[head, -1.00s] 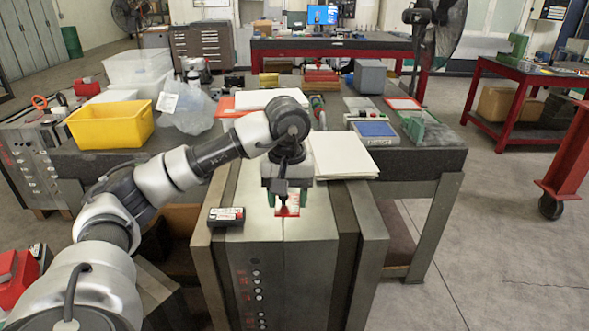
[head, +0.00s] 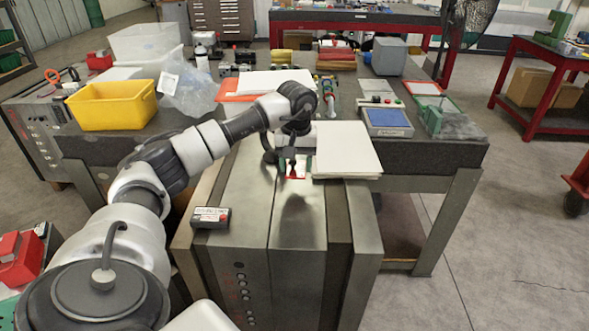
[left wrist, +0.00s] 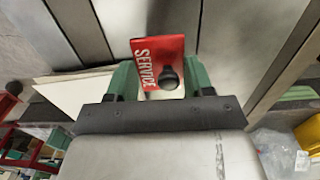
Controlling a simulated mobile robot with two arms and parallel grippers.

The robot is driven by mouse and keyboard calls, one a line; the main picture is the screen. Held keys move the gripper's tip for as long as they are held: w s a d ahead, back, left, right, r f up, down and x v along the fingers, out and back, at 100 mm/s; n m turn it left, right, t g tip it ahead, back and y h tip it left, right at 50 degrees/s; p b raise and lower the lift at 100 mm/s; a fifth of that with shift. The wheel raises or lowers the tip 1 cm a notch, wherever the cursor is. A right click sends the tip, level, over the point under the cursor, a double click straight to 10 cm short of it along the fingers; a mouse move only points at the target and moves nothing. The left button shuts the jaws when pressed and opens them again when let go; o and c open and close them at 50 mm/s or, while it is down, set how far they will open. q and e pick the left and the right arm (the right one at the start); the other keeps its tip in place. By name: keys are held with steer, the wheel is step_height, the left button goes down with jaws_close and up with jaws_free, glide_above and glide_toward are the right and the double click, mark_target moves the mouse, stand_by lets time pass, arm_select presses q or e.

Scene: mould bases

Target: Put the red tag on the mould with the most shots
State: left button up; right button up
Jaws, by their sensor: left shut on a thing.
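My left gripper (head: 290,170) is shut on the red tag (head: 298,166), over the far part of a steel mould (head: 245,250). In the left wrist view the tag (left wrist: 146,54) reads "SERVICE" and has a black knob; it sits between the green fingers of the gripper (left wrist: 163,80). I cannot tell whether the tag touches the mould. A small dark counter (head: 211,217) lies on the mould's top at left; its digits are too small to read. Another steel mould (head: 35,145) stands at the far left. My right gripper is not in view.
A bench (head: 430,158) behind the mould bears a yellow bin (head: 112,106), white sheets (head: 345,150), a clear bag (head: 188,92) and a blue-topped device (head: 388,120). A red box (head: 20,257) is at lower left.

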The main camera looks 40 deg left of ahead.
mark_target(294, 183)
arm_select(q)
steer(key=shift+w+a+f, duration=0.35)
steer(key=shift+a+f, duration=0.05)
steer(key=shift+a, duration=0.2)
steer(key=shift+f+p, duration=0.3)
steer(key=shift+f, duration=0.1)
step_height(294, 183, down, 3)
steer(key=shift+f+p, duration=0.1)
steer(key=shift+p, duration=0.45)
steer(key=shift+f, duration=0.1)
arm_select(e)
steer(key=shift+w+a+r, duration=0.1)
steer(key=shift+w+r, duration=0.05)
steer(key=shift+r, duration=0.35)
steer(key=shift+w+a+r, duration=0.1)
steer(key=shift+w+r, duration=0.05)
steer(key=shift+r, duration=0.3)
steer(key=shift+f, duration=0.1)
arm_select(q)
steer(key=o, duration=0.9)
steer(key=shift+f, duration=0.1)
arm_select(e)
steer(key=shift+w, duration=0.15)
